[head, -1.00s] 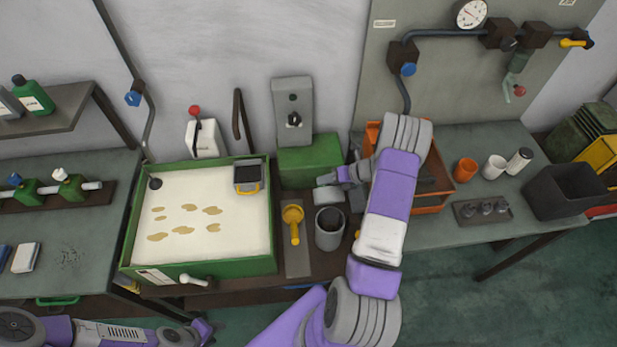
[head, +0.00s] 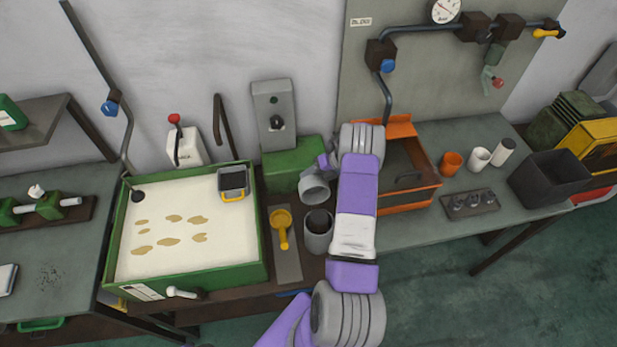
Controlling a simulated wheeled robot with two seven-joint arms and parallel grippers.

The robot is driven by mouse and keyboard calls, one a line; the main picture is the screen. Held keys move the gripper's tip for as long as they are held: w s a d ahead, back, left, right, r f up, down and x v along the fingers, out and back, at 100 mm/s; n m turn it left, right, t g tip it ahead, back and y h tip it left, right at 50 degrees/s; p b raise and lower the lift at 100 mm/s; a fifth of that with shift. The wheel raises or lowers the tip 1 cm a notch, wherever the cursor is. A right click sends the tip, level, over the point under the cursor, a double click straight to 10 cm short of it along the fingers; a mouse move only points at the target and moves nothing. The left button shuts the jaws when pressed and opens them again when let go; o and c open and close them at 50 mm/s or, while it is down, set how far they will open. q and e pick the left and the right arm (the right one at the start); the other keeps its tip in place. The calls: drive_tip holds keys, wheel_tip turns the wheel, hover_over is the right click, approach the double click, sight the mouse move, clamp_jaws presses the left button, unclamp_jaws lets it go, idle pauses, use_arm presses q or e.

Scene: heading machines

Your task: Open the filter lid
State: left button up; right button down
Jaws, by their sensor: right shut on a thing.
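My right gripper (head: 322,172) is just in front of the green block (head: 281,172), left of my right forearm. It is shut on a grey round lid-like piece (head: 314,189), which is tilted and looks hollow. I take this piece for the filter lid. It is just above and behind an open grey cylinder (head: 318,241) with a dark inside. A gap or contact between the two cannot be told. The fingertips are small and partly hidden by the piece and my wrist. My left gripper is out of view.
Cups (head: 452,163) and a black bin (head: 549,183) stand further right.

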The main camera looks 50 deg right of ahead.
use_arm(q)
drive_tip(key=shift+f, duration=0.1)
use_arm(e)
drive_tip(key=shift+w+f, duration=0.1)
drive_tip(key=shift+f, duration=0.4)
drive_tip(key=c, duration=1.2)
unclamp_jaws()
drive_tip(key=o, duration=0.3)
drive_tip(key=shift+w+d+f, duration=0.3)
drive_tip(key=shift+w+d, duration=0.05)
drive_tip(key=shift+w, duration=0.05)
drive_tip(key=shift+s+a+r, duration=0.1)
drive_tip(key=shift+s+r, duration=0.2)
drive_tip(key=shift+r, duration=0.1)
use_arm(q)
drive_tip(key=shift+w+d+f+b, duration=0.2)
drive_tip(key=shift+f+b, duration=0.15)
use_arm(e)
drive_tip(key=v, duration=0.7)
